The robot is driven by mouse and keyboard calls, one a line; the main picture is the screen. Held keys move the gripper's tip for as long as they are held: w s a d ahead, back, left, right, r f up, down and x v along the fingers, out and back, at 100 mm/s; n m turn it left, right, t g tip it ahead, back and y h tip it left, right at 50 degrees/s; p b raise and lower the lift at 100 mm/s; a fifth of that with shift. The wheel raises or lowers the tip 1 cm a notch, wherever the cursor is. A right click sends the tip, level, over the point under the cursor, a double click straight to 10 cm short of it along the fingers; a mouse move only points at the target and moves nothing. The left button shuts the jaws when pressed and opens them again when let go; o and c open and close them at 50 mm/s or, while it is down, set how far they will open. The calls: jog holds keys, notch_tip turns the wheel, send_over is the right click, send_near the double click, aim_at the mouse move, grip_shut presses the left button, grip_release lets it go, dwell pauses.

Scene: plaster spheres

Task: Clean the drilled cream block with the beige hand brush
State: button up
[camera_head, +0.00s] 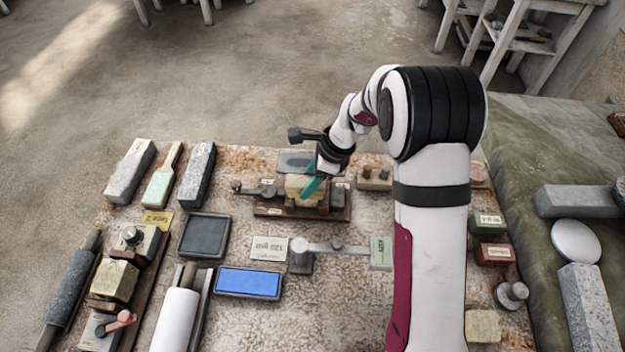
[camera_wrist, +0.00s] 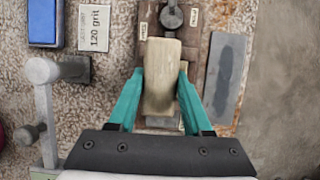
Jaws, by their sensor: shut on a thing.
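My gripper (camera_head: 312,188) has teal fingers and is over the brown fixture board (camera_head: 272,211) in the middle of the table. In the wrist view the fingers (camera_wrist: 160,92) are closed on both sides of the beige hand brush (camera_wrist: 161,68), a long pale piece with dark smears. It also shows in the head view (camera_head: 296,184), low over the board. What lies directly under the brush is hidden, so contact cannot be told. A cream block (camera_head: 114,281) sits on another brown fixture at the left; I cannot see drilled holes in it.
A blue pad (camera_head: 248,282) and a label card (camera_head: 269,248) lie in front of the board. A grey post with a bar (camera_head: 301,257) stands close by. A dark tray (camera_head: 204,236) and several stones are at the left. A grey plate (camera_wrist: 226,78) lies right of the board.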

aim_at(296, 180)
jog(key=shift+a, duration=1.6)
jog(key=shift+d, duration=0.1)
jog(key=shift+d, duration=2.15)
jog(key=shift+a+r, duration=0.35)
jog(key=shift+a, duration=0.25)
jog(key=shift+a+r, duration=0.35)
jog(key=shift+a, duration=0.2)
jog(key=shift+f, duration=0.15)
jog(key=shift+f, duration=0.6)
